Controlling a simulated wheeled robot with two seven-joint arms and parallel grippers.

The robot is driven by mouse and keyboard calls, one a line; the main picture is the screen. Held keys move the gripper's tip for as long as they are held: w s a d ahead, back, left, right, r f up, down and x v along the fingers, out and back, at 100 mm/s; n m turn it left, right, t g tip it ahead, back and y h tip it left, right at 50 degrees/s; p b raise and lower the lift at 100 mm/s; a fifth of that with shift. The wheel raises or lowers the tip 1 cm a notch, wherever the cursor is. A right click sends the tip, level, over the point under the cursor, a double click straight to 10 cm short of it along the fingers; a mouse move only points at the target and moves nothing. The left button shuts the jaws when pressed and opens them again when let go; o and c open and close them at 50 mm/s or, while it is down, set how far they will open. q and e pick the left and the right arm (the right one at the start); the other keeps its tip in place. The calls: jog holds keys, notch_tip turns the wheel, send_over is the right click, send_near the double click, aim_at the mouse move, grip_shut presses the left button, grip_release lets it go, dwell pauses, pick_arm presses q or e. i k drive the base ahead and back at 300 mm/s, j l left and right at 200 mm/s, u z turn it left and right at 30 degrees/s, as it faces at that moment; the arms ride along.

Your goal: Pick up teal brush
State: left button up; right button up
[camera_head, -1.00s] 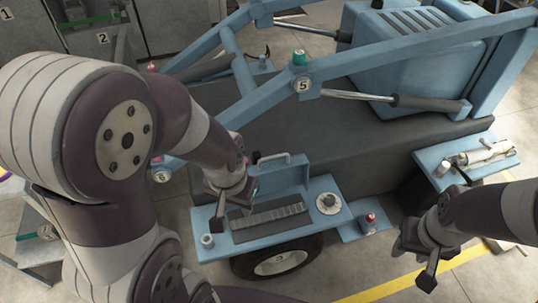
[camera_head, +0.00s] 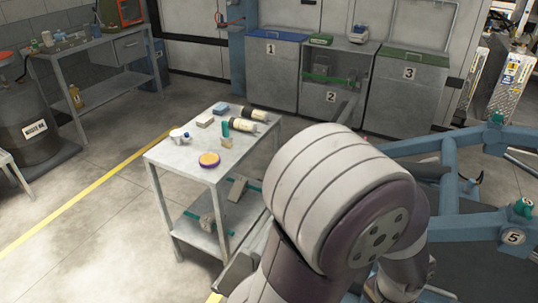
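A small upright teal object (camera_head: 225,128) stands on the top of the grey metal cart (camera_head: 165,158), beside a small beige block (camera_head: 227,142). It may be the teal brush, but it is too small to tell. My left arm fills the lower middle of the head view, right of the cart, and hides part of the cart's right side. The fingers of my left gripper do not show, and my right gripper is out of view.
The cart also carries a round yellow-rimmed tin (camera_head: 209,160), cream cylinders (camera_head: 242,129) and small boxes. Numbered cabinets (camera_head: 271,75) stand behind. A workbench (camera_head: 85,45) and waste drum (camera_head: 38,125) are at left. A blue frame (camera_head: 455,180) is at right. Floor left of the cart is clear.

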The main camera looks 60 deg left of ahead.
aim_at(226, 140)
jog(key=u, duration=2.4)
jog(key=i+j+z, duration=0.85)
jog(key=z, duration=0.15)
jog(key=i+j+z, duration=0.25)
jog(key=j+z, duration=0.25)
jog(key=j, duration=0.3)
jog(key=i+j+z, duration=0.1)
jog(key=j+z, duration=0.4)
jog(key=j, duration=0.2)
jog(key=j+z, duration=0.5)
jog(key=j, duration=0.3)
jog(key=k+j+z, duration=0.15)
jog(key=j+z, duration=0.35)
jog(key=j, duration=0.25)
